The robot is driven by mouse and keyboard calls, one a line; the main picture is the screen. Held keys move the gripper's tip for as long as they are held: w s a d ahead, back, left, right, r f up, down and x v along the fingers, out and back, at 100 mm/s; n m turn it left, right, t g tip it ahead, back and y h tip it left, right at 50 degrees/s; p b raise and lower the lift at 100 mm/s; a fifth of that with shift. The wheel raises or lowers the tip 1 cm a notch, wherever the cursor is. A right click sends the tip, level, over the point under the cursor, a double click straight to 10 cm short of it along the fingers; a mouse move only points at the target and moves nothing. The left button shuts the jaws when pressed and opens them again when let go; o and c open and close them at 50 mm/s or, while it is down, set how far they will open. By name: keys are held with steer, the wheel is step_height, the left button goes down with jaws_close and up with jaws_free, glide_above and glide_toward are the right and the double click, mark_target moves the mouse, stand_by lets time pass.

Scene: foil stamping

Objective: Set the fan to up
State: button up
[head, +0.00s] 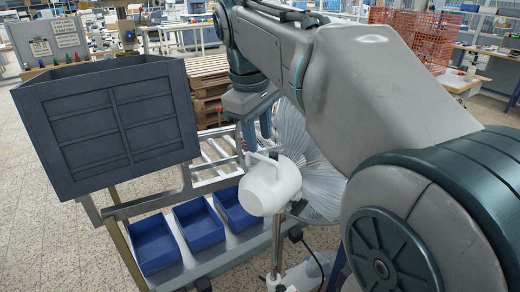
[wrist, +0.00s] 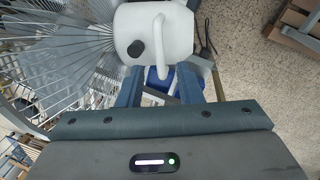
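The fan has a white rounded motor housing (head: 272,187) with a loop handle on top, on a metal pole. Its wire grille (head: 318,165) is to the right of the housing, partly hidden behind my arm. In the wrist view the housing (wrist: 168,35) is at top centre, with a dark round knob (wrist: 136,48) and the handle. The grille (wrist: 50,45) fans out at left. My gripper (wrist: 160,85) has its two blue fingers apart with nothing held between them. The fingertips are close to the housing; contact cannot be told. The exact tilt of the fan head is unclear.
A large grey crate (head: 108,125) stands on a rack at left. Several blue bins (head: 160,240) sit on the rack's lower shelf beside the fan. Wooden pallets (head: 206,78) are behind. Tiled floor is open at lower left.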

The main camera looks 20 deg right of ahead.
mark_target(261, 158)
steer(key=shift+w+d+f, duration=0.1)
steer(key=shift+d+f, duration=0.05)
steer(key=shift+f, duration=0.85)
steer(key=shift+w+d+f, duration=0.1)
steer(key=shift+d+f, duration=0.05)
steer(key=shift+f, duration=0.85)
